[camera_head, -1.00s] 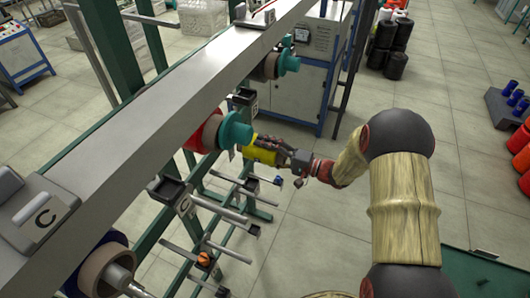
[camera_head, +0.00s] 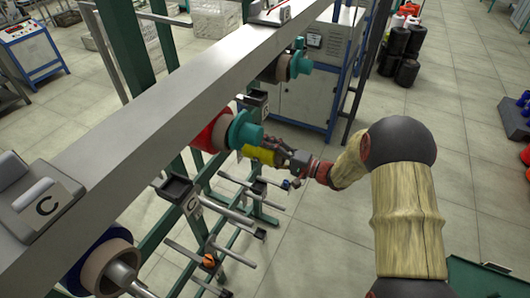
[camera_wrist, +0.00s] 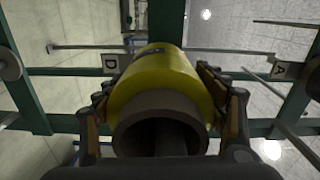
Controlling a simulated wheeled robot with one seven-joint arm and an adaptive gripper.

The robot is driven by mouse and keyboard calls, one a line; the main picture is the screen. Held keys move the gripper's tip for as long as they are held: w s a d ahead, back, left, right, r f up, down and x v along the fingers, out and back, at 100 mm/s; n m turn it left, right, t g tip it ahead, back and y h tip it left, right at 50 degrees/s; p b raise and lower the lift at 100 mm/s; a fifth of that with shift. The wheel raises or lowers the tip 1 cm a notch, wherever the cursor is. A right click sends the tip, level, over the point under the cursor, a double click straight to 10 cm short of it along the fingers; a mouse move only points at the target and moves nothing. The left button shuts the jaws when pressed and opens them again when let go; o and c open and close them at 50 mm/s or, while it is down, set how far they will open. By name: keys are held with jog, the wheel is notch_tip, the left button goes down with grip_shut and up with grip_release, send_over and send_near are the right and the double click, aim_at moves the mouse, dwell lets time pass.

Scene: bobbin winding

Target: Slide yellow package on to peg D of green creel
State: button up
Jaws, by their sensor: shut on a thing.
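The yellow package (camera_head: 259,154) is held sideways in my gripper (camera_head: 285,158), just below and right of a teal-ended spool on the machine beam. In the wrist view the yellow package (camera_wrist: 165,75) lies between both fingers, with its brown tube end (camera_wrist: 160,128) facing the camera. The tube's inside is dark, and I cannot tell whether a peg is in it. The green creel (camera_wrist: 65,122) stands beyond, with a D label (camera_wrist: 110,62) left of the package and an A label (camera_wrist: 284,70) right of it. The package hides the creel part straight behind it.
The grey beam (camera_head: 170,115) crosses above the creel and carries several spools, including a red one with a teal end (camera_head: 244,131). Bare creel pegs (camera_head: 235,214) stick out below the package. A blue-framed cabinet (camera_head: 305,100) stands behind.

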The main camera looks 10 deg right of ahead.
jog(key=shift+f, duration=0.4)
dwell(0.8)
jog(key=o, duration=1.5)
jog(key=shift+f, duration=0.1)
jog(key=shift+s+d, duration=0.1)
